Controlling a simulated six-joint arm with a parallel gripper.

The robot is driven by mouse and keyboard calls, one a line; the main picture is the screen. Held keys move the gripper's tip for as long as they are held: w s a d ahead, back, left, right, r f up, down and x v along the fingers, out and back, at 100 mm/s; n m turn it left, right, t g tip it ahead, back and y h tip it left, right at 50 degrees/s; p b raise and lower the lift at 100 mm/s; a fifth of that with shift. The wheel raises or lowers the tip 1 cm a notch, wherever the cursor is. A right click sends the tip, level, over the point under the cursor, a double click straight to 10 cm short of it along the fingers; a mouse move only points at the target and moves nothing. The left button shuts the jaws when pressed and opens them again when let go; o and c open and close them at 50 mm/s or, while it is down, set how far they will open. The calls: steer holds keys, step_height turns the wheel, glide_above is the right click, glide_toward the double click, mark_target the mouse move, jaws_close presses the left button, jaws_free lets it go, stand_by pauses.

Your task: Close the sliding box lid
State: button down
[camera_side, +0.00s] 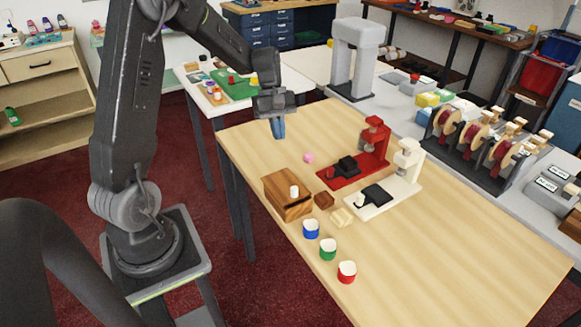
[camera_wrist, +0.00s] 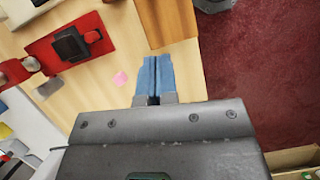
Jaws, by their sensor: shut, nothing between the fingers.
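The wooden box (camera_side: 285,205) with striped brown grain stands on the table, left of the two small machines. A small white knob (camera_side: 294,191) shows on it in the side view. I cannot tell from here how far its lid is open. Part of the brown wood (camera_wrist: 168,20) shows at the top of the wrist view, just beyond my fingertips. My gripper (camera_side: 279,130) has blue fingers pointing down, shut and empty, above the table behind the box. In the wrist view my gripper (camera_wrist: 154,62) shows its two fingers pressed together.
A red machine (camera_side: 352,165) and a white machine (camera_side: 385,195) stand right of the box. A pink piece (camera_side: 308,157) lies between my gripper and the box. Blue (camera_side: 311,228), green (camera_side: 328,248) and red (camera_side: 347,271) cups stand in front. The table's right front is clear.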

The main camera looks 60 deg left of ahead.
mark_target(295, 187)
steer(key=x, duration=0.8)
steer(key=shift+f, duration=0.2)
steer(key=d, duration=0.3)
steer(key=shift+s+d+f, duration=0.1)
steer(key=shift+s+f, duration=0.2)
steer(key=shift+f, duration=0.1)
steer(key=shift+d, duration=0.6)
steer(key=shift+s+d, duration=0.1)
steer(key=shift+d, duration=0.95)
steer(key=shift+a, duration=0.1)
